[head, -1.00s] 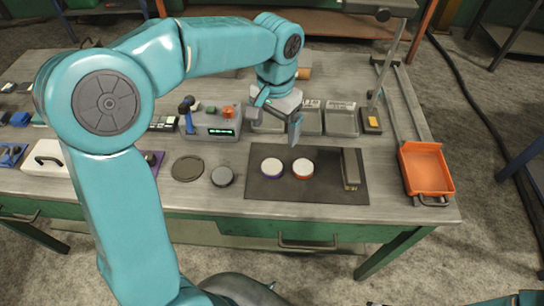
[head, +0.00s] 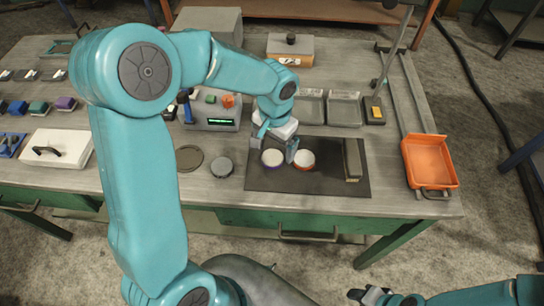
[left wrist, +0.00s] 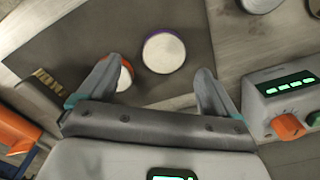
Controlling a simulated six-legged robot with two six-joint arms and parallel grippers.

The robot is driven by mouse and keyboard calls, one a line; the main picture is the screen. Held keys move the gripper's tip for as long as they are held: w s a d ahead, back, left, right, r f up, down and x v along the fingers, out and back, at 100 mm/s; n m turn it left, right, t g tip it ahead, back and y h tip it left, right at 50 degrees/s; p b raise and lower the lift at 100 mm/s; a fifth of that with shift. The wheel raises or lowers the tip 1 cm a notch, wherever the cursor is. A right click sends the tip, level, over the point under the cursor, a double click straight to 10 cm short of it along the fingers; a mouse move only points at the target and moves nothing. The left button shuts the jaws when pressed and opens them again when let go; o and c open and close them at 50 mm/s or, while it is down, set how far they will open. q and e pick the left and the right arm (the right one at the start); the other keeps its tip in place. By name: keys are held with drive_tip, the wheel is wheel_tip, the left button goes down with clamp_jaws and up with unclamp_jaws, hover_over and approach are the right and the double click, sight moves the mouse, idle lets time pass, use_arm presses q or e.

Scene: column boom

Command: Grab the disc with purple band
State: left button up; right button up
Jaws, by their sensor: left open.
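The disc with the purple band (head: 272,158) has a white top and lies flat on a dark mat (head: 330,185). It also shows in the left wrist view (left wrist: 163,53), between and just beyond the fingertips. A similar white-topped disc with an orange band (head: 304,160) lies close to its right on the mat; in the left wrist view one finger partly hides it (left wrist: 126,76). My left gripper (head: 275,149) is open and empty, low over the back of the purple-banded disc. My right gripper (head: 366,297) is at the bottom edge, its jaws unclear.
A grey block (head: 352,158) lies at the mat's right. A grey disc (head: 222,167) and a dark round plate (head: 189,158) lie left of the mat. A control box (head: 215,115) and grey trays (head: 344,109) stand behind. An orange tray (head: 428,162) is at the right.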

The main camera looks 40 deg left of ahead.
sight(273, 157)
use_arm(q)
drive_tip(key=f, duration=0.4)
drive_tip(key=shift+s+a+f, duration=0.15)
drive_tip(key=shift+a+f, duration=0.05)
drive_tip(key=shift+a, duration=0.05)
drive_tip(key=c, duration=1.4)
drive_tip(key=shift+r, duration=0.1)
